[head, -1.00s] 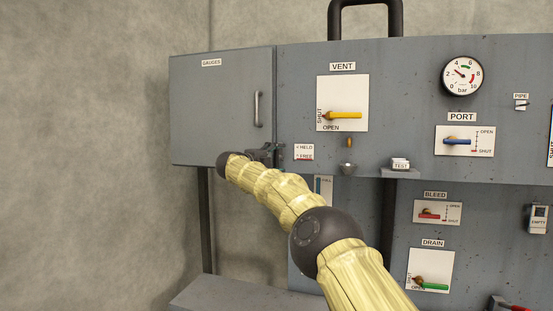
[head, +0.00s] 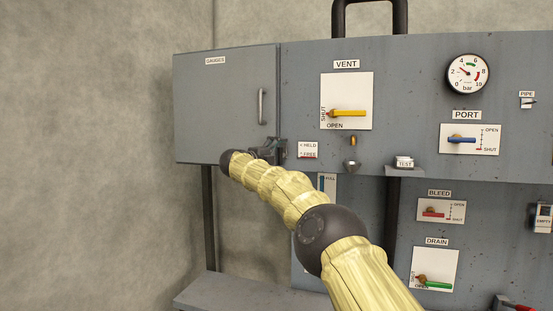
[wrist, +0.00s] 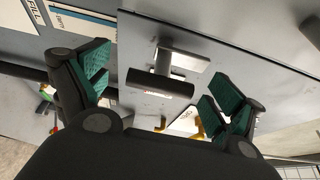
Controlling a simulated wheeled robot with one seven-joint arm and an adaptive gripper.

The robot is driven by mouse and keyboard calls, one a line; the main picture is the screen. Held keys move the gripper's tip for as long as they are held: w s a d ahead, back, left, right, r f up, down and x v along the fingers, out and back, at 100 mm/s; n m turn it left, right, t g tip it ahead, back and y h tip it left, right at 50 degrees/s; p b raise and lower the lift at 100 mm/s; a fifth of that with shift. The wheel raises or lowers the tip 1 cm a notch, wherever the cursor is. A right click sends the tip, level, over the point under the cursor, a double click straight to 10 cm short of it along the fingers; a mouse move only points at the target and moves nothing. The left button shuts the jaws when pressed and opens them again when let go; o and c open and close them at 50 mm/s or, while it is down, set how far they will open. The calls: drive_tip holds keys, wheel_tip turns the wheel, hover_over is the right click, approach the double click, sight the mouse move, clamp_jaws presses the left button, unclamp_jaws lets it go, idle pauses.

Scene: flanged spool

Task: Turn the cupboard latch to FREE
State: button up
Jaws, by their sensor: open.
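The cupboard latch shows in the wrist view as a dark bar (wrist: 160,83) on a short stem in front of a pale metal plate (wrist: 188,64). My gripper (wrist: 153,90) is open, with one green-padded finger on each side of the bar and visible gaps between. In the head view my gripper (head: 268,150) is at the lower right corner of the grey cupboard door (head: 222,105) and hides the latch. The HELD/FREE label (head: 308,150) is just right of it. I cannot tell which mark the latch points to.
The door has a vertical handle (head: 261,106). The yellow VENT lever (head: 348,113), a small funnel-like fitting (head: 352,167) and the TEST block (head: 404,162) are to the right. A ledge (head: 235,292) runs below. The wall left of the cupboard is bare.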

drive_tip(key=shift+s+a, duration=0.1)
drive_tip(key=v, duration=1.1)
drive_tip(key=shift+s+a, duration=0.25)
idle(0.9)
